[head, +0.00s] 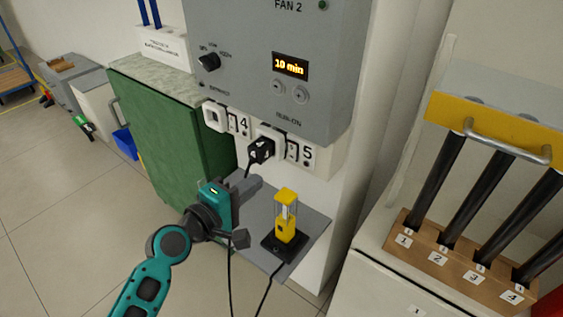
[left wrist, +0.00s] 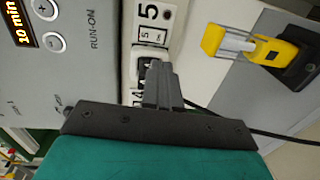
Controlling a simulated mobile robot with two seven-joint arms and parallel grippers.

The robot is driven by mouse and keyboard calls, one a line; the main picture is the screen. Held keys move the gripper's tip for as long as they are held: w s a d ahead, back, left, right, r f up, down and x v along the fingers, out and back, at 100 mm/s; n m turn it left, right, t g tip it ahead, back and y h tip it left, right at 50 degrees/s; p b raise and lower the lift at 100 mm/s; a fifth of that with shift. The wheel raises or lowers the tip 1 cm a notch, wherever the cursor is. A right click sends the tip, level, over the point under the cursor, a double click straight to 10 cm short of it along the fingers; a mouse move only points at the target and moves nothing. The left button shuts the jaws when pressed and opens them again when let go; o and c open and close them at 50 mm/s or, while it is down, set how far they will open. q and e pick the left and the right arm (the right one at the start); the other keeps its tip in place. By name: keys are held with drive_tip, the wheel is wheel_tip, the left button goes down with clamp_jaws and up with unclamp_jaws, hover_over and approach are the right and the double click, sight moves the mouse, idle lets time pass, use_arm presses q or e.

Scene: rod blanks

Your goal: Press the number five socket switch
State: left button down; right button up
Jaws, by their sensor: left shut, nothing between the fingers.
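The number five socket (head: 268,138) is on the wall strip under the grey fan panel, with a black plug (head: 261,151) in it. Its small switch (head: 291,150) lies between the plug and the "5" label (head: 308,154). In the left wrist view the switch (left wrist: 150,34) shows beside the "5" label (left wrist: 148,12), rotated. My left gripper (head: 257,184) is shut and empty, below the plug in the head view and apart from the switch. In the left wrist view its fingers (left wrist: 158,68) cover part of the socket and plug. My right gripper is out of view.
The number four socket (head: 213,117) and its switch (head: 232,124) are to the left. A yellow device (head: 287,215) stands on a grey shelf below, with black cables hanging nearby. A green cabinet (head: 175,125) is at left; a rod rack (head: 455,262) is at right.

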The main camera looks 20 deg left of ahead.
sight(290, 158)
use_arm(q)
drive_tip(key=x, duration=0.9)
drive_tip(key=shift+w+d+b, duration=0.1)
drive_tip(key=shift+b, duration=0.2)
drive_tip(key=shift+w+d+f, duration=0.1)
drive_tip(key=shift+w+d, duration=0.1)
drive_tip(key=shift+w, duration=0.3)
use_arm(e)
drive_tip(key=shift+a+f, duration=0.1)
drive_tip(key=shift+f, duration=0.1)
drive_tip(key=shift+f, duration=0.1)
use_arm(q)
drive_tip(key=shift+f+b, duration=0.2)
drive_tip(key=shift+b, duration=0.35)
drive_tip(key=shift+w+r, duration=0.15)
drive_tip(key=shift+r, duration=0.05)
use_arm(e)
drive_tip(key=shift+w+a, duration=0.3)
use_arm(q)
drive_tip(key=shift+f, duration=0.1)
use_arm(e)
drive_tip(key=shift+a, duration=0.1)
